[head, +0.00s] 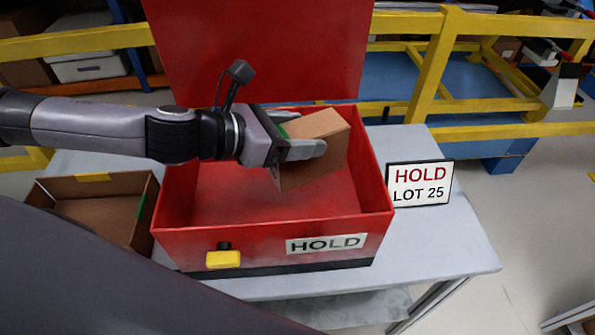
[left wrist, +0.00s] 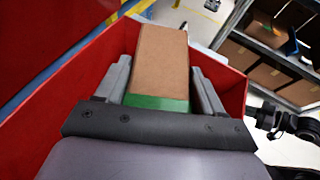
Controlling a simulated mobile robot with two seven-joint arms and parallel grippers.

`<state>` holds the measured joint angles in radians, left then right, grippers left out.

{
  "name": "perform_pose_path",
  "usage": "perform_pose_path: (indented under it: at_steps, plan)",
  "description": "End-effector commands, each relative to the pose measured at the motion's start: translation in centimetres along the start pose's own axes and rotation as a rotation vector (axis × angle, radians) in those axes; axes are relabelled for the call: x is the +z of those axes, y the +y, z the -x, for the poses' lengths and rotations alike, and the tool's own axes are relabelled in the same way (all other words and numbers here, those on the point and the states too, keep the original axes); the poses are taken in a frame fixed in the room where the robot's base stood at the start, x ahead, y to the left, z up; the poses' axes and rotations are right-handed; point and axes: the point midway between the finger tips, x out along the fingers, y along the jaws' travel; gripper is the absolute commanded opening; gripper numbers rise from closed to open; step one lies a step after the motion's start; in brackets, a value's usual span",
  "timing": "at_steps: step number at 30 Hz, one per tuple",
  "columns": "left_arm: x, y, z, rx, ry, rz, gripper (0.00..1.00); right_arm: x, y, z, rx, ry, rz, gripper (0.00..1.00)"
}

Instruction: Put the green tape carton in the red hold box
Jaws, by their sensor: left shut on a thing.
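The green tape carton is a brown cardboard box (head: 318,155) with a strip of green tape at the end near my gripper; it also shows in the left wrist view (left wrist: 161,65). My left gripper (head: 305,150) is shut on it, one finger on each side in the left wrist view. The carton is tilted and held over the right part of the red hold box (head: 270,239), its lower part within the opening. Whether it touches the box is unclear. The box stands open, its red lid (head: 260,50) raised at the back.
The box stands on a grey table (head: 445,240). A HOLD LOT 25 sign (head: 420,184) stands right of it. An open brown carton (head: 143,207) with some yellow and green tape is at its left. Yellow rails (head: 434,65) run behind.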

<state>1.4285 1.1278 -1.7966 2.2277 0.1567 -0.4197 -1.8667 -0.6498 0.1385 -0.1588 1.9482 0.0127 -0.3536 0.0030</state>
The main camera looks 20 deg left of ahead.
Motion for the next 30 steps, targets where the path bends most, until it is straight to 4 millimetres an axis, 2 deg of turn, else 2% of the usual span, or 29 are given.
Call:
perform_pose_path:
  at_steps: [9, 19, 30]
  plan:
    - [-4.1, -0.1, -1.7, -0.003, 0.0, 0.001, 0.2, 0.0, 0.0, 0.0, 0.0, 0.0, 0.0, 0.0]
    - [-5.8, -0.1, -2.5, -0.002, -0.003, -0.002, 0.2, 0.0, 0.0, 0.0, 0.0, 0.0, 0.001, 0.0]
    - [-8.7, 0.0, -3.6, -0.001, -0.002, -0.001, 0.2, -0.1, 0.0, 0.0, -0.001, 0.001, 0.002, 0.0]
